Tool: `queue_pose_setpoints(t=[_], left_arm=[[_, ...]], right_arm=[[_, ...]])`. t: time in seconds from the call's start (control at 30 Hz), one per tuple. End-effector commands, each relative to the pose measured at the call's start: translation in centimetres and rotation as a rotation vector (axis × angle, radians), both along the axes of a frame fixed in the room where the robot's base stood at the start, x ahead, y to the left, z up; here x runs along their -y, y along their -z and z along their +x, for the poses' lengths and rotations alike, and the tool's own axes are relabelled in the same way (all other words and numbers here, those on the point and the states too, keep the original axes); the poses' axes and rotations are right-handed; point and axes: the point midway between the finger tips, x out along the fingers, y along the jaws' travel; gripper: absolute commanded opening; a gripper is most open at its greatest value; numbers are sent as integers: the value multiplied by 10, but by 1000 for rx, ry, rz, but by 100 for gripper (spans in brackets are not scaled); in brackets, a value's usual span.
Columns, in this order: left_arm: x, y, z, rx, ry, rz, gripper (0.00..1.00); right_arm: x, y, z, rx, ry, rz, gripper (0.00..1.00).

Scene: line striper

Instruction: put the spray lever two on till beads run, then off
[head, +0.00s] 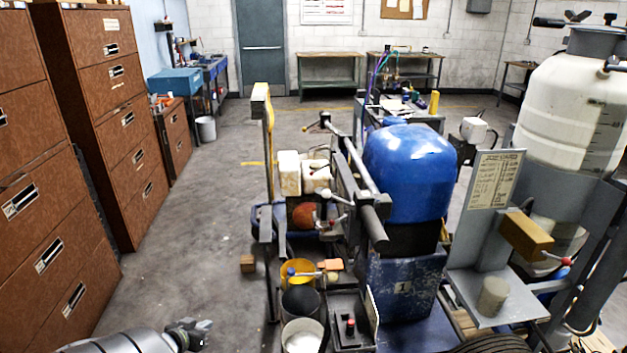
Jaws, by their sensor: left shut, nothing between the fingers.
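The line striper's levers rise in the middle of the view. One lever has a white knob (323,194) and another a red-tipped end (331,222); I cannot tell which is spray lever two. A red button or knob (350,325) sits on a dark box at the front. My left gripper (199,329) is low at the bottom left, shut and empty, over the floor and apart from the machine. My right gripper is not in view. No beads can be made out.
A blue tank (408,170) and a white tank (577,105) stand on the machine at centre and right. Yellow, black and white buckets (302,335) stand at its front. Brown cabinets (125,120) line the left. The floor (200,230) between is mostly clear.

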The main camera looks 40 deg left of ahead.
Motion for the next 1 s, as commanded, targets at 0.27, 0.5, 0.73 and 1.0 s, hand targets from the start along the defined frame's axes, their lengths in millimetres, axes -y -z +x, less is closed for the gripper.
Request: queue_pose_setpoints(t=[0.27,0.5,0.73,1.0], left_arm=[[-28,-135,65,262,79,-84,0],[-15,-241,114,436,192,-220,0],[21,-331,153,542,324,-395,0],[81,-414,185,583,472,-639,0]], right_arm=[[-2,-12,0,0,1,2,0],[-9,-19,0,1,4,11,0],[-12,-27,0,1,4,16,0],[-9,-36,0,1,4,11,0]])
